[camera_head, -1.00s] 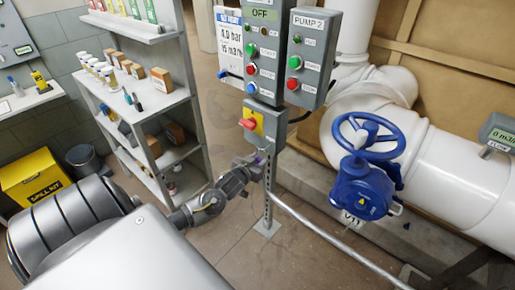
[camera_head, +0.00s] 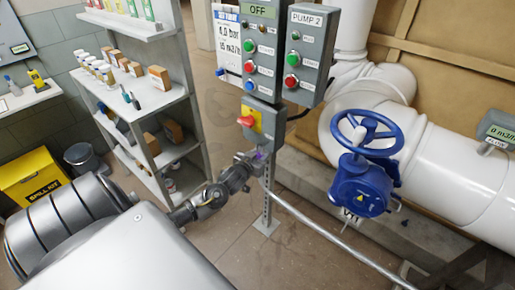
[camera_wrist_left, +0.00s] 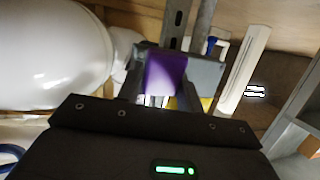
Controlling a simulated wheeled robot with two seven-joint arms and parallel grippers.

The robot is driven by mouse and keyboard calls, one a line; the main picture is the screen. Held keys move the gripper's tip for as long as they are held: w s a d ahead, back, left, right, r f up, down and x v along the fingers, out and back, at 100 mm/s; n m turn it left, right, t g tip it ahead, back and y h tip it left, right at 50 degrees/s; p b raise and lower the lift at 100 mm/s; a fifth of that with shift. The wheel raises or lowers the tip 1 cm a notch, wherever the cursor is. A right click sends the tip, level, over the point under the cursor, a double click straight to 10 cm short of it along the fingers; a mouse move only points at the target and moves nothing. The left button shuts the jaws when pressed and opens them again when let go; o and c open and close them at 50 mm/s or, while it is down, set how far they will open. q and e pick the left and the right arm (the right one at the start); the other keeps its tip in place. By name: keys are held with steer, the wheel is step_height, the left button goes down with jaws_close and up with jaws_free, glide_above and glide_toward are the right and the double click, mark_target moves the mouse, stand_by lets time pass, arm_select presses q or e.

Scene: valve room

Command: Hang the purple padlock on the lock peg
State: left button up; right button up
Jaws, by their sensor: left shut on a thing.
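The purple padlock (camera_wrist_left: 165,73) is between the fingers of my left gripper (camera_wrist_left: 160,95) in the left wrist view. In the head view, only a small purple patch (camera_head: 259,155) of it shows at the tip of my left gripper (camera_head: 254,160). The gripper is shut on it, beside the perforated post and just below the grey box with the red and yellow switch (camera_head: 254,122). I cannot make out the lock peg. The padlock's shackle is hidden. My right gripper is not in view.
Control panels (camera_head: 306,52) stand above the switch box. A blue handwheel valve (camera_head: 363,170) on white pipes is to the right. A grey rail (camera_head: 335,240) runs from the post toward the lower right. Shelves (camera_head: 150,115) with bottles and boxes stand left.

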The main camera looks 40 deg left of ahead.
arm_select(q)
steer(key=shift+w, duration=0.25)
stand_by(0.4)
steer(key=shift+w, duration=0.55)
steer(key=shift+w+f, duration=0.1)
steer(key=shift+f, duration=0.1)
steer(key=shift+w+f+b, duration=0.25)
steer(key=shift+b, duration=0.05)
steer(key=shift+w+f, duration=0.1)
steer(key=shift+f, duration=0.05)
stand_by(0.7)
stand_by(0.4)
